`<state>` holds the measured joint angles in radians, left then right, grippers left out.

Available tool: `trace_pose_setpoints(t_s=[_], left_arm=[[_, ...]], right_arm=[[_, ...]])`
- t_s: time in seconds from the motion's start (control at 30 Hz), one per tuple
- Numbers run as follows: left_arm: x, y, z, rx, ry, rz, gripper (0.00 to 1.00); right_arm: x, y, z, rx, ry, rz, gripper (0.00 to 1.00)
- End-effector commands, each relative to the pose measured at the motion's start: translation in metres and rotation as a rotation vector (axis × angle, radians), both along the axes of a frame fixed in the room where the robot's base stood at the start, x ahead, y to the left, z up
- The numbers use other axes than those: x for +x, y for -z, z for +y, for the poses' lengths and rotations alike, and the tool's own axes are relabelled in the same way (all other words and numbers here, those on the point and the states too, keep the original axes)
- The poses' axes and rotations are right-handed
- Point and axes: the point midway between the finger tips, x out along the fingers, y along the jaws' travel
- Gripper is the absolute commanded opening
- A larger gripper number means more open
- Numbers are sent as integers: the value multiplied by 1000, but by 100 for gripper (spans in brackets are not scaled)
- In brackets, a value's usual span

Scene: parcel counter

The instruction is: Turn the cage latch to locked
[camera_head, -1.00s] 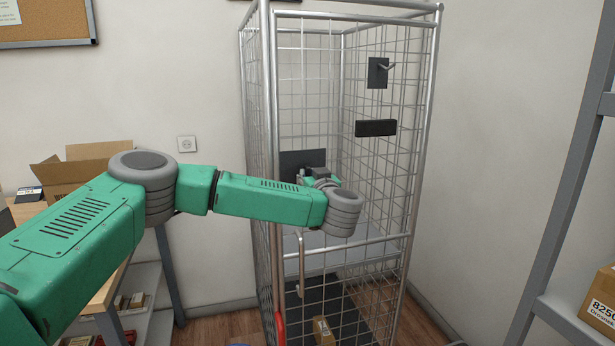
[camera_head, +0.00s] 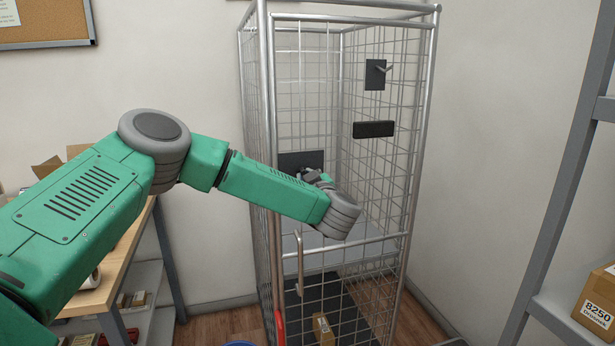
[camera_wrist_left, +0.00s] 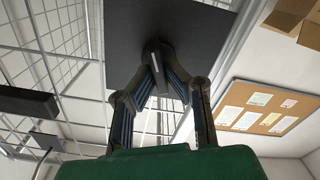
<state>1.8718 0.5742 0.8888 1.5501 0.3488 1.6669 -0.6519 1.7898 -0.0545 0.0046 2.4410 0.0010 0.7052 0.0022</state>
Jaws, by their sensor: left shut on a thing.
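The roll cage (camera_head: 262,130) stands against the wall in the head view. A dark latch plate (camera_head: 297,160) is on it, partly hidden behind my left arm; it also shows in the left wrist view (camera_wrist_left: 125,25). A small dark latch handle (camera_wrist_left: 157,52) sticks out from the plate. My left gripper (camera_wrist_left: 155,72) has its fingers closed together on this handle. In the head view my left gripper (camera_head: 312,176) is mostly hidden by my wrist. Which way the handle points is hard to tell. My right gripper is not in view.
A dark plate with a small lever (camera_head: 376,74) and a black bar (camera_head: 374,129) are on the cage's right side. A small parcel (camera_head: 323,328) lies low in the cage. A table (camera_head: 110,285) is at left, a grey rack (camera_head: 560,190) with a box (camera_head: 597,305) at right.

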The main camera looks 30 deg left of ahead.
Motion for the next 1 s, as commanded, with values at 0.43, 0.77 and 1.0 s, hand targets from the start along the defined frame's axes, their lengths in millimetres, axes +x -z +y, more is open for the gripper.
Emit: trace_pose_setpoints(t_s=[0.43,0.77,1.0], left_arm=[[0,4,1,-275,5,-328,0],[0,6,1,-480,6,-566,0],[-1,7,1,-610,7,-719,0]], right_arm=[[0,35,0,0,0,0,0],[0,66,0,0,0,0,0],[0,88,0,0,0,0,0]])
